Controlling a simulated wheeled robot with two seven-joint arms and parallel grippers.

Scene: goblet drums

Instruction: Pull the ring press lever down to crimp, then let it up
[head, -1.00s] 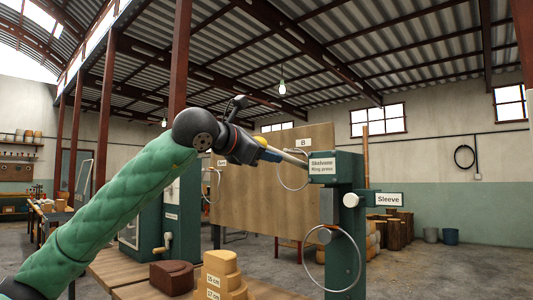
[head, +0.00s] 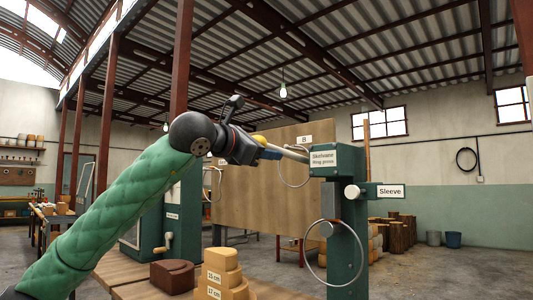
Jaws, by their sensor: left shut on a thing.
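The ring press (head: 347,240) is a dark green post and head with a sign reading "ring press". Its pale lever (head: 295,155) sticks out to the left from the head, sloping slightly up towards its free end. My left gripper (head: 272,152) is shut on the lever near that end and hides part of it. A yellow piece shows just above the fingers. A wire ring (head: 321,253) hangs at the press's front, by a round grey part. A grey block (head: 330,207) sits above it. My right gripper is out of view.
A "Sleeve" sign (head: 390,191) juts right from the press. Stepped wooden blocks (head: 222,272) and a brown block (head: 172,277) sit on the bench at front.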

